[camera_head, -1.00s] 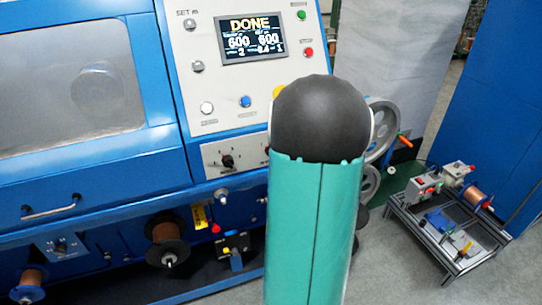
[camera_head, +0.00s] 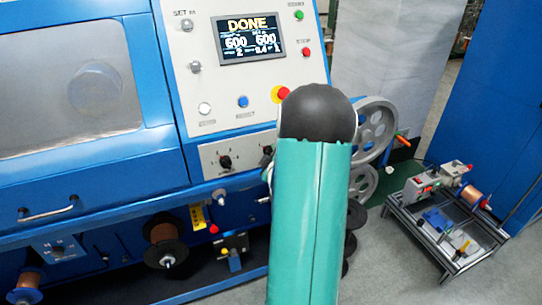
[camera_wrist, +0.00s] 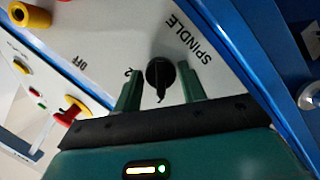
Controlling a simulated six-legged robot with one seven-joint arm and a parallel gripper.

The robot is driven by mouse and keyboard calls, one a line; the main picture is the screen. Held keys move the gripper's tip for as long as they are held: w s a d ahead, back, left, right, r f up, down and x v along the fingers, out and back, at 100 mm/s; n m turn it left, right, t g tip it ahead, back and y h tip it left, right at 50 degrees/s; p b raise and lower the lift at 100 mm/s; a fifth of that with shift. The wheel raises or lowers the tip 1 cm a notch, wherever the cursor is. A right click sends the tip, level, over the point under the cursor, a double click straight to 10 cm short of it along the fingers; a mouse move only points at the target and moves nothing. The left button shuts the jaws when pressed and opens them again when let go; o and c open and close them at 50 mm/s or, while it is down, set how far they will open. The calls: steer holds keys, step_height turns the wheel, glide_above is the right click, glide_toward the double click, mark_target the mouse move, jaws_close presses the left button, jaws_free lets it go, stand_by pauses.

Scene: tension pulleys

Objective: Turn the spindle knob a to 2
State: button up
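The spindle knob (camera_wrist: 160,74) is black with a narrow grip bar and shows in the wrist view on a pale panel. The word SPINDLE is printed beside it, with a 2 to its left and OFF further left. A small light mark shows near the bar's lower end. My gripper (camera_wrist: 162,80) is open, with one green finger on each side of the knob. Gaps show between both fingers and the knob. In the head view my arm hides the gripper, and I cannot tell which panel knob is the spindle knob.
In the head view, a dark knob (camera_head: 225,162) sits on the lower panel, below a screen (camera_head: 249,38) reading DONE. Grey pulleys (camera_head: 374,130) stand right of my arm. A small bench (camera_head: 448,220) is at the right.

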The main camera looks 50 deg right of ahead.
steer(key=c, duration=0.6)
steer(key=shift+o, duration=0.2)
steer(key=shift+m, duration=0.4)
steer(key=m+t+y, duration=0.1)
steer(key=m+y, duration=0.1)
steer(key=m, duration=0.2)
steer(key=m+t+y, duration=0.1)
steer(key=m, duration=0.3)
steer(key=m+t+y, duration=0.1)
steer(key=m+y, duration=0.1)
steer(key=m, duration=0.2)
steer(key=shift+s+d+m+y, duration=0.2)
steer(key=shift+d+m+y, duration=0.1)
steer(key=shift+m, duration=0.1)
steer(key=o, duration=1)
